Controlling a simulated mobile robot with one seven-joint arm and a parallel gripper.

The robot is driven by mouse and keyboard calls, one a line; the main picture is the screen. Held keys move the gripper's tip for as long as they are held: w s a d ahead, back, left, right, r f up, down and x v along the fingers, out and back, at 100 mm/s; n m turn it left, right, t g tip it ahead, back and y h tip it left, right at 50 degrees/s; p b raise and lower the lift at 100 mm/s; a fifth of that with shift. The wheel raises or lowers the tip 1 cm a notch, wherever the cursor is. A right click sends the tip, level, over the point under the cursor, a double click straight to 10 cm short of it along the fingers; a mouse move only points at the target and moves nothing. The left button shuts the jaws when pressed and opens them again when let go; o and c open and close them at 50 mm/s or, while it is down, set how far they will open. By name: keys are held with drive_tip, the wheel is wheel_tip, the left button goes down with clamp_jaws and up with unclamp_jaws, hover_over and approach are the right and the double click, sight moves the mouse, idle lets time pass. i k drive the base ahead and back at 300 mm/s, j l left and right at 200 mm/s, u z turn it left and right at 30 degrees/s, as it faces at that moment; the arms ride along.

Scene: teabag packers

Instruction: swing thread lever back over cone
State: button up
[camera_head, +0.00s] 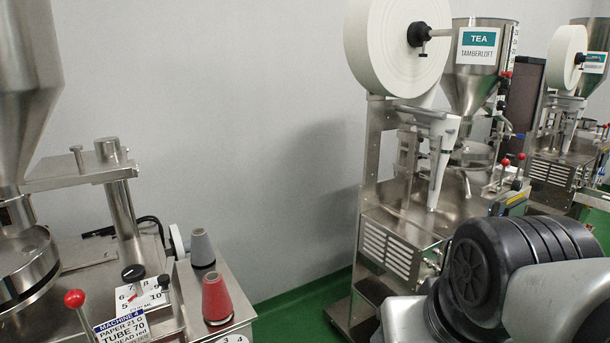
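A red thread cone (217,299) stands upright on the metal top of the near machine at lower left. A grey thread cone (202,249) stands upright behind it. No lever is clearly seen over either cone. A red-knobbed lever (75,299) sticks up at the machine's front left; I cannot tell whether it is the thread lever. A black curved piece (150,219) runs behind the metal post, left of the grey cone. My gripper is out of view; only black and grey links of my arm show at lower right, well away from the cones.
The near machine carries a label (122,330) reading machine 4 and a numbered dial (133,273). A second machine (408,235) with a white paper roll (375,45) and tea hopper (472,85) stands right of centre. Another stands at far right. Green floor (300,310) shows between machines.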

sight(164, 281)
drive_tip(key=u, duration=1.3)
drive_tip(key=i+l+z, duration=0.2)
drive_tip(key=z, duration=0.15)
drive_tip(key=i+l+z, duration=0.2)
drive_tip(key=z, duration=0.15)
